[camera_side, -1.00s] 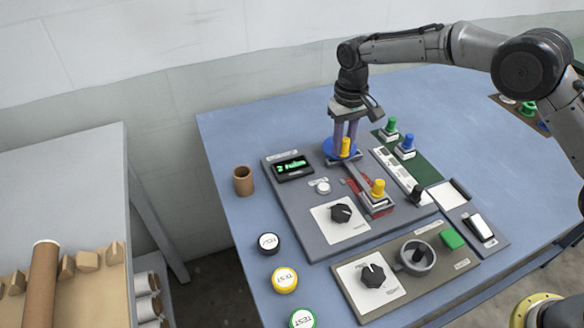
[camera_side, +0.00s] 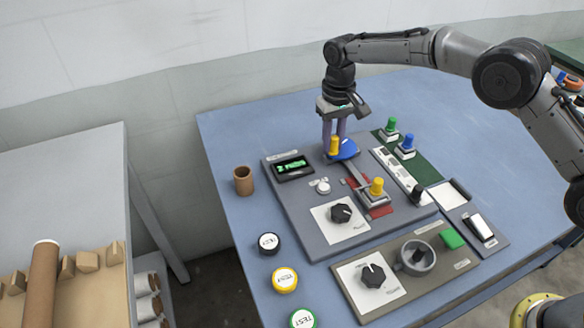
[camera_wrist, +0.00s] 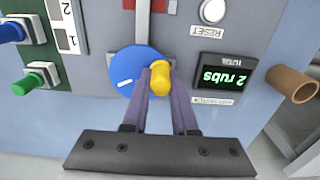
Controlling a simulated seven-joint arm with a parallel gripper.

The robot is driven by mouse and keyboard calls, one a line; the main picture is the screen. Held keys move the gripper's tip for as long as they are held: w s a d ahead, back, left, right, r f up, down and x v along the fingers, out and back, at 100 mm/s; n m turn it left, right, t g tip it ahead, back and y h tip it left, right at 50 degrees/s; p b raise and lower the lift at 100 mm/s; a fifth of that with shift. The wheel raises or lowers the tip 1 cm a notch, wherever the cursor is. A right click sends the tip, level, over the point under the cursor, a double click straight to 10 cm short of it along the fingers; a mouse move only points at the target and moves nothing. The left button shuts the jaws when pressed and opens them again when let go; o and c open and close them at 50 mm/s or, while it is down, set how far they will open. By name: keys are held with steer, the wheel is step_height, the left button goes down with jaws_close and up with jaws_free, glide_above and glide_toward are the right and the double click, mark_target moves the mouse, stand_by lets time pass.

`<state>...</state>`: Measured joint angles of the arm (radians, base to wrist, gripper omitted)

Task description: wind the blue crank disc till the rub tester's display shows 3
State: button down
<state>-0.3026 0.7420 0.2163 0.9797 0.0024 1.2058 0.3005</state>
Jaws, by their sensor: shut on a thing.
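The blue crank disc (camera_side: 347,150) is at the back of the grey rub tester panel. In the wrist view the disc (camera_wrist: 134,70) shows a white mark and a yellow knob (camera_wrist: 160,78) near its edge. My gripper (camera_side: 334,146) points down over the disc, its purple fingers shut on the yellow knob. The wrist view shows the fingers of my gripper (camera_wrist: 160,85) on both sides of the knob. The rub tester's display (camera_wrist: 226,76) reads "2 rubs" in green. The same display (camera_side: 294,167) stands left of the disc in the side view.
A white reset button (camera_side: 323,187) is below the display. A slider with a yellow knob (camera_side: 376,187) stands on a red strip in front of the disc. Green (camera_side: 390,126) and blue (camera_side: 408,146) knobs stand to the right. A brown cup (camera_side: 243,180) stands at the left.

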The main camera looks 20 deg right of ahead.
steer(key=shift+w+r, duration=0.2)
steer(key=shift+w, duration=0.45)
steer(key=shift+w+d, duration=0.2)
steer(key=shift+w, duration=0.55)
steer(key=shift+w+d+f, duration=0.1)
steer(key=shift+w+d, duration=0.4)
steer(key=shift+d, duration=0.05)
steer(key=shift+c, duration=1.2)
jaws_free()
steer(key=shift+a, duration=0.15)
